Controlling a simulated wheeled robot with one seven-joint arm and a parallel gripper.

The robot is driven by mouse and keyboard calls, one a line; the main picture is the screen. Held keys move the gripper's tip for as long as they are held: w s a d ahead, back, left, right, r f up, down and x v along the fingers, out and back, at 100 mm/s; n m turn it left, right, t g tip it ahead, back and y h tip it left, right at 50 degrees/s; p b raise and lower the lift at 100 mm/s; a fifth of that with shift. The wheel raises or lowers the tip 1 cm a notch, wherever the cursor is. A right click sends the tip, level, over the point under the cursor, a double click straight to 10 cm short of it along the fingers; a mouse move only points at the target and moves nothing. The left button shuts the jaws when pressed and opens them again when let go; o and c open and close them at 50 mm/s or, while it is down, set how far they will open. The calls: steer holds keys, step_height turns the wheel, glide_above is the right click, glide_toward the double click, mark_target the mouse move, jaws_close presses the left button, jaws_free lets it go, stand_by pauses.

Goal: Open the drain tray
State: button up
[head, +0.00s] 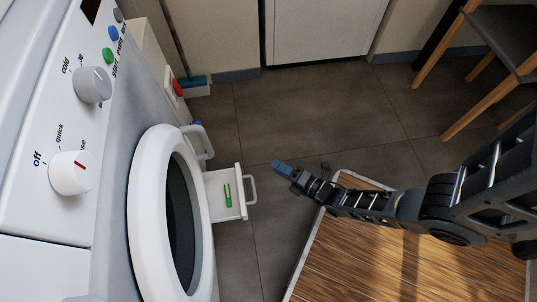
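A small white tray (219,207) sticks out at the front of a white appliance, just right of its round door. A white loop handle (251,190) is on its right end, and a green strip (228,195) shows on its top. I cannot tell which part is the drain tray; no other tray shows.
The white appliance (115,130) fills the left, with knobs and coloured buttons; no hob shows. Its round door ring (143,190) stands in front of the tray. A wooden surface (400,265) lies below my arm. A chair (505,40) stands at top right. Grey floor is clear mid-picture.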

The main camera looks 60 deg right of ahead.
steer(key=shift+s+d+r, duration=0.3)
steer(key=shift+s+d, duration=0.1)
steer(key=shift+d, duration=0.1)
